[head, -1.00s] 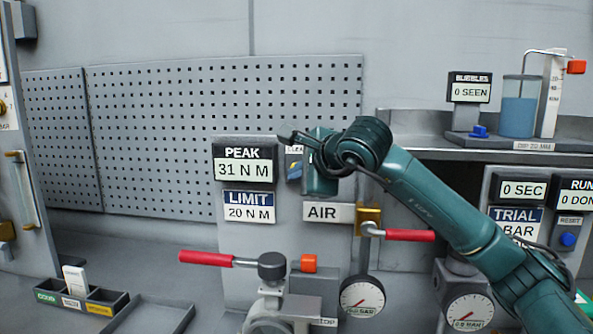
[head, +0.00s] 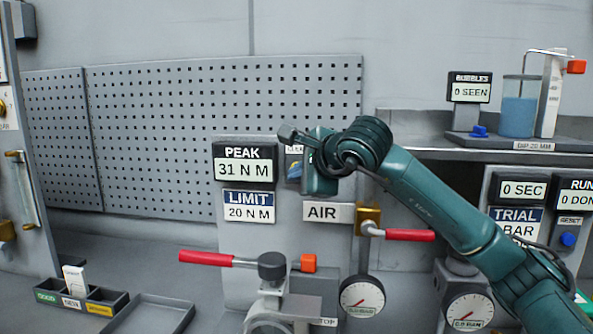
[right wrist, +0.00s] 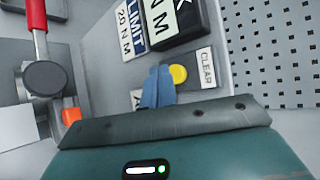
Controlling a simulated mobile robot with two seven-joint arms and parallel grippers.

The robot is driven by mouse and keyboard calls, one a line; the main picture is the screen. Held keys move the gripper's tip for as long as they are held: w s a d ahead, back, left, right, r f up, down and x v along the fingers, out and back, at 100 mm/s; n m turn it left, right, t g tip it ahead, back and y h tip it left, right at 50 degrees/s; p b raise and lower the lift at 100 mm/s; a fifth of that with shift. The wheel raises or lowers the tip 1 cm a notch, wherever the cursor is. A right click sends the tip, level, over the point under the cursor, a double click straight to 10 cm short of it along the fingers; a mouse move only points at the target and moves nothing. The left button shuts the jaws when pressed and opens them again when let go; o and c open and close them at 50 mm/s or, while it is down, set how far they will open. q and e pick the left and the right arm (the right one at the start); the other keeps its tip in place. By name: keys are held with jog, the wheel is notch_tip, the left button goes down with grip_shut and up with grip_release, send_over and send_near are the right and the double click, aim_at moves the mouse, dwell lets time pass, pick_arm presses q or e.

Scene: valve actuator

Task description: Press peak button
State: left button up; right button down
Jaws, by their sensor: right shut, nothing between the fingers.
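The peak display (head: 245,165) reads 31 N M on the grey panel, above the limit plate (head: 249,206) reading 20 N M. A round yellow button (right wrist: 178,74) sits beside the CLEAR label (right wrist: 206,67), just by the display's edge in the right wrist view. In the head view the button is mostly hidden by my right gripper. My right gripper (head: 294,172) is shut and empty. In the right wrist view its blue fingers (right wrist: 158,86) overlap the button's left edge; I cannot tell whether they touch it. My left gripper is not in view.
Below are a red-handled valve (head: 206,258), an AIR label (head: 322,212), another red lever (head: 410,235) and a gauge (head: 362,297). A pegboard (head: 160,135) lies left. A trial panel (head: 515,215) stands right. An empty grey tray (head: 155,312) sits lower left.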

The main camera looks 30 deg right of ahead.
jog(key=shift+w+d, duration=0.15)
dwell(0.5)
jog(key=shift+w+d, duration=0.15)
jog(key=shift+w, duration=0.05)
jog(key=shift+w+d, duration=0.35)
jog(key=shift+w, duration=0.1)
dwell(0.9)
jog(key=shift+s+a+b, duration=0.3)
jog(key=shift+s+a, duration=0.3)
jog(key=shift+s, duration=0.2)
jog(key=shift+s+a+b, duration=0.4)
jog(key=shift+s+a, duration=0.4)
jog(key=shift+s, duration=0.2)
jog(key=shift+s+a+b, duration=0.4)
jog(key=shift+s+a, duration=0.35)
jog(key=shift+s, duration=0.25)
